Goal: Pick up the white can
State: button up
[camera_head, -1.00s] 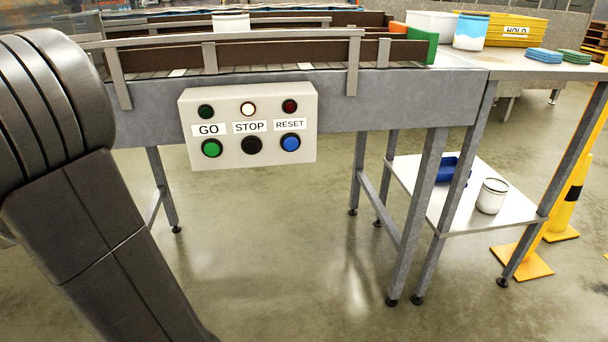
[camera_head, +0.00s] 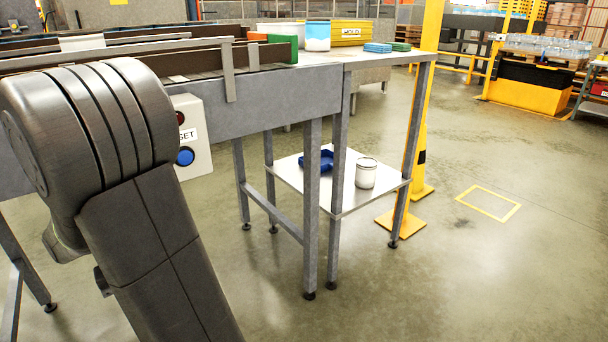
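A white can (camera_head: 366,173) stands upright on the low shelf (camera_head: 345,198) under the end table, right of a blue tray. A second can, white and blue (camera_head: 317,36), stands on the end table's top; which of the two the task names I cannot tell for certain. My arm fills the left of the view. My gripper is out of view.
The blue tray (camera_head: 318,160) lies on the low shelf. A control box (camera_head: 192,140) is partly hidden by my arm. Table legs (camera_head: 312,200) frame the shelf. A yellow post (camera_head: 418,150) stands right of it. The floor in front and right is open.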

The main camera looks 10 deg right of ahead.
aim_at(366, 167)
jog(key=l+z, duration=0.15)
jog(key=z, duration=1.6)
jog(key=i+z, duration=0.1)
jog(key=i, duration=1.45)
jog(key=i+u, duration=0.15)
jog(key=i, duration=0.35)
jog(key=i+l+u, duration=0.2)
jog(key=i, duration=0.3)
jog(key=i+j+u, duration=0.1)
jog(key=i+u, duration=0.15)
jog(key=u, duration=0.15)
jog(key=i+u, duration=0.25)
jog(key=u, duration=0.2)
jog(key=i+u, duration=0.4)
jog(key=k, duration=0.1)
